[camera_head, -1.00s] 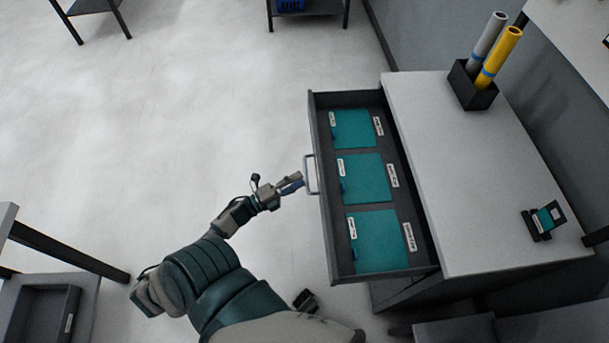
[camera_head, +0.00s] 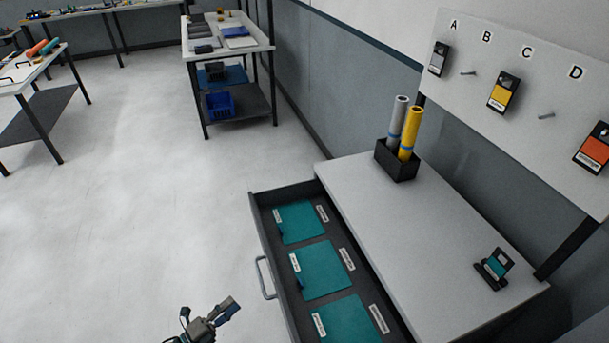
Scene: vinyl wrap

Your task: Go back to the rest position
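My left gripper (camera_head: 226,309) is at the bottom of the head view, left of the open drawer and apart from its handle (camera_head: 264,278). Its fingers look close together, but I cannot tell whether they are fully shut. It appears to hold nothing. My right gripper is not in view. The drawer (camera_head: 262,222) is pulled out from the cabinet (camera_head: 400,225) and holds teal squares (camera_head: 321,268) in labelled compartments.
On the cabinet stand a black holder (camera_head: 396,163) with a grey and a yellow roll, and a small black stand (camera_head: 493,268) with a teal piece. A lettered board (camera_head: 530,95) with tools rises behind. Open floor (camera_head: 130,210) lies to the left.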

